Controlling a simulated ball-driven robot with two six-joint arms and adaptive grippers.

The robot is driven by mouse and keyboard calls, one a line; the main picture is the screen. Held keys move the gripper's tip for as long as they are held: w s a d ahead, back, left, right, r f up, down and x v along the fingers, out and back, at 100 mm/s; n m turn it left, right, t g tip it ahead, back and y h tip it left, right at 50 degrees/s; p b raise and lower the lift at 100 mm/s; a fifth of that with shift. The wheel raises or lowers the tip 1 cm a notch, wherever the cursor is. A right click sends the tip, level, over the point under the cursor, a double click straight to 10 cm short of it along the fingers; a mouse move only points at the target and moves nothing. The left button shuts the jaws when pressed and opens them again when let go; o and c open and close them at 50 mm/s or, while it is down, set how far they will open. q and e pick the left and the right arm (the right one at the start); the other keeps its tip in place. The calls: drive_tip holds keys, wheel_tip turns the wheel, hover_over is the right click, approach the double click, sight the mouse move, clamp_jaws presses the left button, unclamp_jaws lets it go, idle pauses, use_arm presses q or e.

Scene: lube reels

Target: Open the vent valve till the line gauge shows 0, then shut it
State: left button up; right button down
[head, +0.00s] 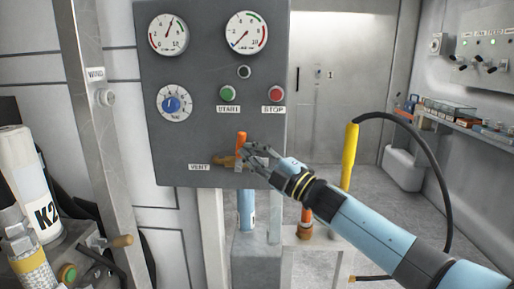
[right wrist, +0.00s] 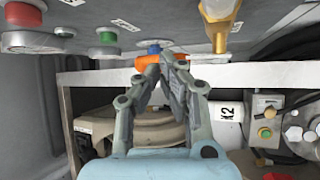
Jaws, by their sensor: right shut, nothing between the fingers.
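The vent valve has an orange handle (head: 241,139) standing upright and a brass body (head: 224,161), beside the VENT label (head: 199,167) low on the grey panel. My right gripper (head: 247,151) is shut and empty, its fingertips close to the handle's right side. In the right wrist view the fingertips (right wrist: 167,62) are beside the orange handle (right wrist: 146,62); I cannot tell if they touch. Two gauges are above: the left gauge's (head: 168,34) needle points up and slightly right; the right gauge's (head: 247,32) needle points down-left. My left gripper is out of view.
The panel (head: 210,120) also carries a blue dial (head: 174,103), a green START button (head: 228,93) and a red STOP button (head: 276,93). A yellow-handled hose (head: 350,155) stands right of the panel. A white K2 container (head: 28,165) is at far left.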

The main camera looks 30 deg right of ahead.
drive_tip(key=shift+w+a+r, duration=0.25)
drive_tip(key=shift+a, duration=0.05)
idle(0.5)
drive_tip(key=shift+s+d, duration=0.1)
